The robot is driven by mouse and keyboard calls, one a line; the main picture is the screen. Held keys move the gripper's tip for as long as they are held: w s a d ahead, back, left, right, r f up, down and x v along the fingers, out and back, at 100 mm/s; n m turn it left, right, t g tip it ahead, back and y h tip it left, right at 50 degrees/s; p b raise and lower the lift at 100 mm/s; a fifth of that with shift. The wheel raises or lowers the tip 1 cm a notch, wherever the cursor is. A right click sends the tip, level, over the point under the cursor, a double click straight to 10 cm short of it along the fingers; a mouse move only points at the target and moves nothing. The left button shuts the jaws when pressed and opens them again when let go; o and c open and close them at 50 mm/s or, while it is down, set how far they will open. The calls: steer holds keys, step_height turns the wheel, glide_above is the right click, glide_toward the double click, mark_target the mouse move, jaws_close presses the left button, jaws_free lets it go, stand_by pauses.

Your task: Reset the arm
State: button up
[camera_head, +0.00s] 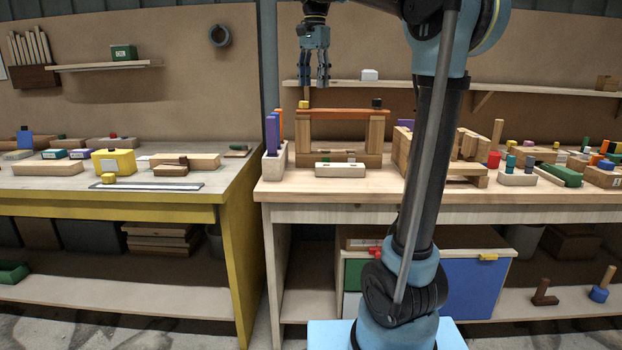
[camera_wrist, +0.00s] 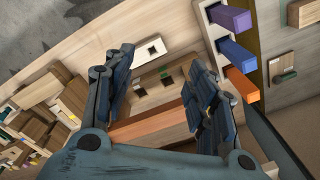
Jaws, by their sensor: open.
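My gripper (camera_head: 316,72) hangs fingers down above the right bench, over the left part of a wooden frame with an orange top bar (camera_head: 345,114). It is open, with nothing between its fingers. In the wrist view my gripper (camera_wrist: 160,105) shows both fingers spread apart, with the orange bar (camera_wrist: 150,127) beyond and between them. My arm rises from its light blue base at the front and bends over at the top of the head view.
A pale holder (camera_head: 274,168) with purple and orange pieces stands left of the frame. Wooden blocks (camera_head: 468,150) stand to the right. A wall shelf (camera_head: 430,88) runs behind the gripper. A yellow-edged bench (camera_head: 110,205) with blocks stands left. The air around the gripper looks clear.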

steer(key=s+d+f+n, duration=0.3)
steer(key=s+d+f, duration=0.3)
steer(key=f, duration=0.8)
steer(key=s+d+f+n+t, duration=0.1)
steer(key=s+d+f, duration=0.5)
steer(key=s+f, duration=0.7)
steer(key=s+d+f+n, duration=0.4)
steer(key=s+f, duration=0.6)
steer(key=f, duration=0.7)
steer(key=shift+s+d+f+n+t, duration=0.15)
steer(key=shift+s+d+n+t, duration=0.2)
steer(key=shift+d, duration=0.65)
steer(key=shift+w, duration=0.1)
steer(key=shift+w+f, duration=0.2)
steer(key=shift+w, duration=0.25)
steer(key=shift+c, duration=0.5)
